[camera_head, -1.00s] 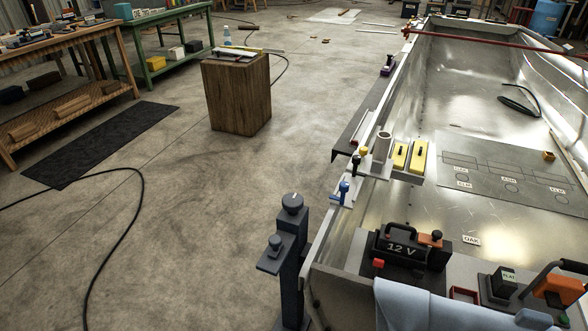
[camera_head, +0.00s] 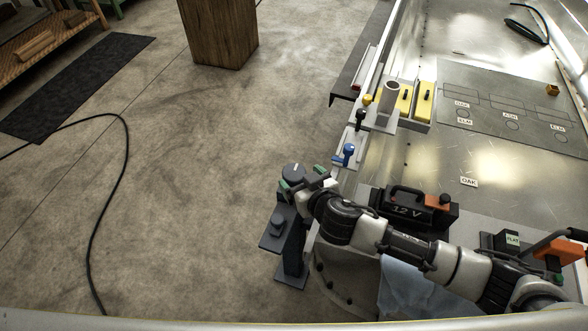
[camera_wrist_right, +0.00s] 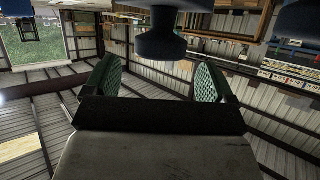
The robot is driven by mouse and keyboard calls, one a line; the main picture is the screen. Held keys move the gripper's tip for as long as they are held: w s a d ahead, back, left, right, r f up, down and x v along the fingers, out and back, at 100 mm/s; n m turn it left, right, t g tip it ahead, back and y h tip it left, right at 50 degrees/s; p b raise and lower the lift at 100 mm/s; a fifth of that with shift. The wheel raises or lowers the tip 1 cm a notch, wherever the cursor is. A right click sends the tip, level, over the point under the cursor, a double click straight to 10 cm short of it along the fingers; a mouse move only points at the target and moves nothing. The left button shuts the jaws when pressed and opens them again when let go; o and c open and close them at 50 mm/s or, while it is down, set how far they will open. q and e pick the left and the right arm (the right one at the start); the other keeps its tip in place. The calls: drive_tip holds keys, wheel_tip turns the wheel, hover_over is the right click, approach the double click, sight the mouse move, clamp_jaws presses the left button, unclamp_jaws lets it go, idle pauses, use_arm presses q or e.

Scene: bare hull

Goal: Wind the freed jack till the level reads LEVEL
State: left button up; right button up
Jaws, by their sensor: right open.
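The jack (camera_head: 291,255) is a dark blue-grey post at the hull's near end. A round knob (camera_head: 292,170) with a white mark tops it, and a smaller knob (camera_head: 277,223) sits on its side bracket. My right gripper (camera_head: 303,179) is open at the top knob, its green-padded fingers spread. In the right wrist view a blue-grey knob (camera_wrist_right: 160,45) lies ahead of the gap between the fingers, with no clear contact. My left gripper is out of view. I cannot make out a level reading.
Blue-handled (camera_head: 347,153) and black-handled (camera_head: 361,117) clamps stand on the hull edge. A 12 V battery box (camera_head: 410,209) and a pale blue cloth (camera_head: 405,285) lie near my right arm. Open floor (camera_head: 190,190) stretches left, with a black cable (camera_head: 121,190) on it.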

sight(295, 173)
drive_tip(key=shift+x, duration=2.35)
